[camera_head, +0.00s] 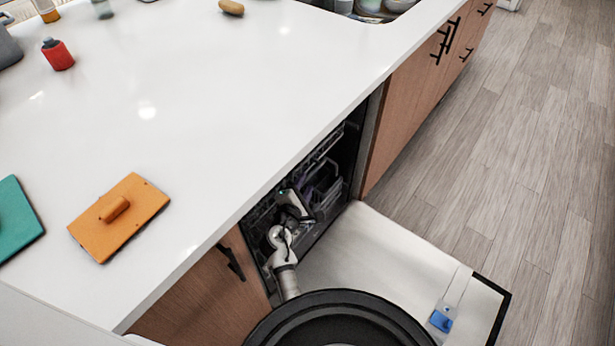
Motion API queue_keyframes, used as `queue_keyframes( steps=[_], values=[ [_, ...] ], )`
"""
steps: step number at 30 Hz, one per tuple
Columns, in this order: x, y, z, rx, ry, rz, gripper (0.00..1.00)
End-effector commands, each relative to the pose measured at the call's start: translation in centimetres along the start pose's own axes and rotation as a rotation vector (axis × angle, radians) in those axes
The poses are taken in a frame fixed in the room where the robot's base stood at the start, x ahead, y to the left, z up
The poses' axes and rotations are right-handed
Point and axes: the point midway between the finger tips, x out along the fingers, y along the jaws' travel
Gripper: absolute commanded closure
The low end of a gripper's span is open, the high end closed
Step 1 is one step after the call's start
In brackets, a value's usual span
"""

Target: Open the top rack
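The dishwasher stands under the island with its door (380,252) folded down flat. The top rack (322,150) shows as grey wire just under the counter edge, inside the dark cavity. Its near part is hidden by the counter and my arm. My gripper (303,212) is inside the dishwasher opening, close to the racks and below the top rack's visible edge. Its fingers are small and dark against the rack, so I cannot tell whether they are open or touching anything.
The white counter (200,110) overhangs the opening. Wooden cabinets (415,95) with black handles flank it. Wood floor (520,150) to the right is clear.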

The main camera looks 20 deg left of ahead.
Motion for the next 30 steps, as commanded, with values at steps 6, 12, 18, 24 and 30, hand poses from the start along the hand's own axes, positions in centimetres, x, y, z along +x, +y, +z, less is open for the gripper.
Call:
queue_keyframes(
  steps=[6, 12, 18, 24, 30],
  values=[
    [2.7, 0.1, 0.1, 0.001, -0.001, 0.001, 0.66],
    [3.3, 0.0, 0.0, 0.001, 0.000, 0.000, 0.66],
    [3.3, 0.0, 0.0, 0.001, 0.000, 0.000, 0.71],
    [3.2, 0.0, 0.0, 0.001, 0.000, 0.000, 0.97],
    [3.2, 0.0, 0.0, 0.001, 0.000, 0.000, 1.00]
  ],
)
